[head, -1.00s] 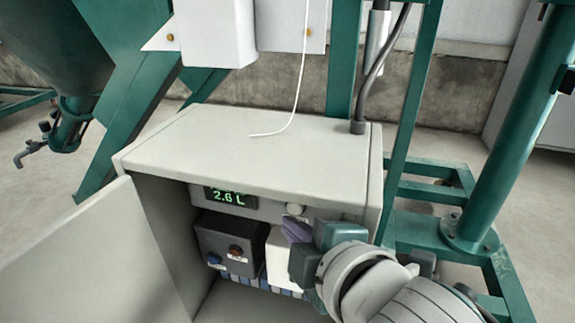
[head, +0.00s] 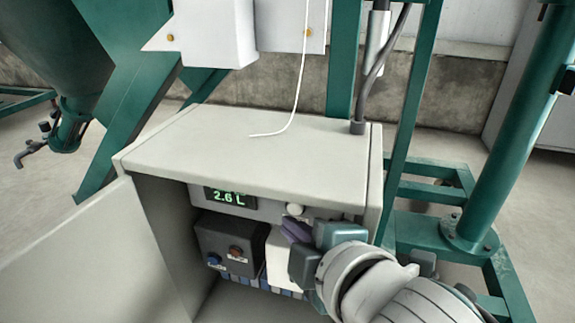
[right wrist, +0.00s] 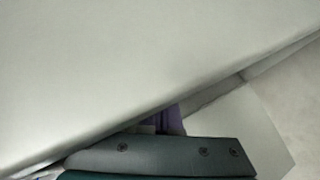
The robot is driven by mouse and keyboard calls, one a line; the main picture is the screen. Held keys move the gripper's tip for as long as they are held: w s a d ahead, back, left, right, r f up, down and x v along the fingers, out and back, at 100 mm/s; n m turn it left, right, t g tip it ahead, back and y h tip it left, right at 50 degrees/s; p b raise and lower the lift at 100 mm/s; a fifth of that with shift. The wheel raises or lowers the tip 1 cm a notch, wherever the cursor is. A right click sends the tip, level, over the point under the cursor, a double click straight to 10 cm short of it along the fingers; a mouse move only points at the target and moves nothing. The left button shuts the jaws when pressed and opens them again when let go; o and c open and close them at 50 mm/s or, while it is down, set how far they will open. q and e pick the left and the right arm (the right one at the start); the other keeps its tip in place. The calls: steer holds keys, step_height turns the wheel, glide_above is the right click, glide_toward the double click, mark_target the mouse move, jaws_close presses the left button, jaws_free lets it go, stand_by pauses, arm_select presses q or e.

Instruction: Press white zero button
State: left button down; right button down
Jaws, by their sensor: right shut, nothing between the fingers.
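The white zero button (head: 295,210) is a small round knob to the right of the green display (head: 230,197), which reads 2.6 L, inside the open cabinet in the head view. My right gripper (head: 290,229) is shut and empty, with its purple fingertips just below the button. I cannot tell whether they touch it. In the right wrist view, the purple fingers (right wrist: 170,119) show only in part, and the button is hidden. My left gripper is not in view.
The cabinet top (head: 255,150) overhangs the panel. Its open door (head: 85,260) stands at the left. Below the display is a dark box (head: 230,245) with a blue and a red button. Green frame posts (head: 505,140) stand at the right.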

steer(key=shift+w, duration=0.1)
stand_by(0.7)
steer(key=shift+w, duration=0.25)
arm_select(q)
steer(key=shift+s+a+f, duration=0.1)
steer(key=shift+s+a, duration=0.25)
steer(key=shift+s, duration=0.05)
arm_select(e)
steer(key=shift+w+d+f, duration=0.15)
steer(key=shift+w+d, duration=0.05)
steer(key=shift+w, duration=0.15)
stand_by(1.1)
steer(key=shift+r+p, duration=0.35)
steer(key=shift+p, duration=0.2)
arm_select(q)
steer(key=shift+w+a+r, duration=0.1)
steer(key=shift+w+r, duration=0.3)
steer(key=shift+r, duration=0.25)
arm_select(e)
steer(key=shift+s, duration=0.15)
